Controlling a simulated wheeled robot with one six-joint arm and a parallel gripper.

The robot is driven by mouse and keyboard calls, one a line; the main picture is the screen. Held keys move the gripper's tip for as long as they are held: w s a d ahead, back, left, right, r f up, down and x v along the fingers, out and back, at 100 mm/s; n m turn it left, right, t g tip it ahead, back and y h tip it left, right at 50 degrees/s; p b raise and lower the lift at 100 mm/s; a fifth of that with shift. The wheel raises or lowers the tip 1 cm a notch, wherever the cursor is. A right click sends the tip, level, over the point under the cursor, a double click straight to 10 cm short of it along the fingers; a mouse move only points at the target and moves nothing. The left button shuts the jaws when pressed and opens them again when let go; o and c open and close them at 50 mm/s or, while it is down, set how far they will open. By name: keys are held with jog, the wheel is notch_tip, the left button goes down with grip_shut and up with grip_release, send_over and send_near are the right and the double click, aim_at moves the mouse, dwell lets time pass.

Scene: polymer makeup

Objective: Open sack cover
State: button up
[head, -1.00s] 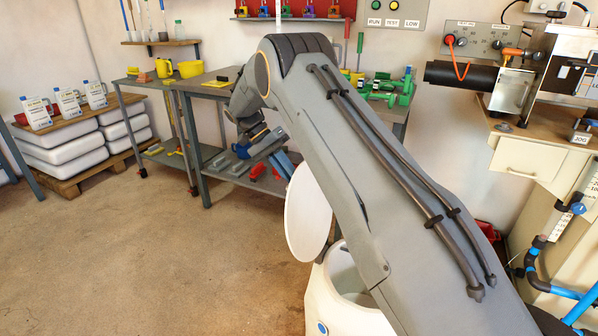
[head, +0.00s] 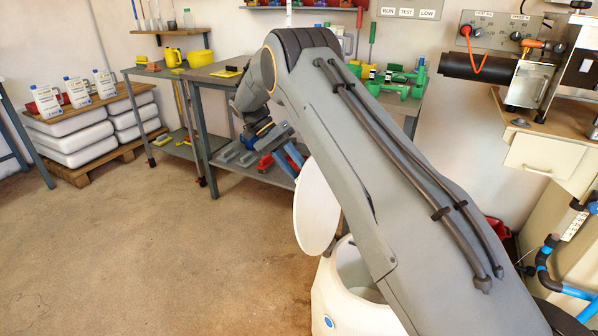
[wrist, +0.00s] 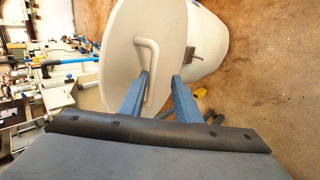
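The white round cover (head: 316,207) stands tilted up at the rim of the white drum (head: 342,318), whose mouth is open and partly hidden by my arm. In the wrist view the cover (wrist: 120,60) fills the upper middle, with its bent white handle (wrist: 150,60) facing me. The drum (wrist: 210,45) shows behind it. My gripper (wrist: 162,82) is open, with its two blue fingers apart over the cover's face. The left finger overlaps the lower end of the handle; I cannot tell whether they touch. Nothing is held between the fingers.
A metal table (head: 215,77) with a lower shelf of tools stands behind the cover. White sacks (head: 70,138) lie on a pallet at the left. A wooden bench (head: 550,122) with equipment is at the right. The floor (head: 150,250) at the front left is clear.

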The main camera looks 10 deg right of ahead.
jog(key=shift+d+r, duration=0.1)
dwell(0.3)
jog(key=b+v, duration=0.1)
jog(key=v, duration=0.7)
dwell(0.3)
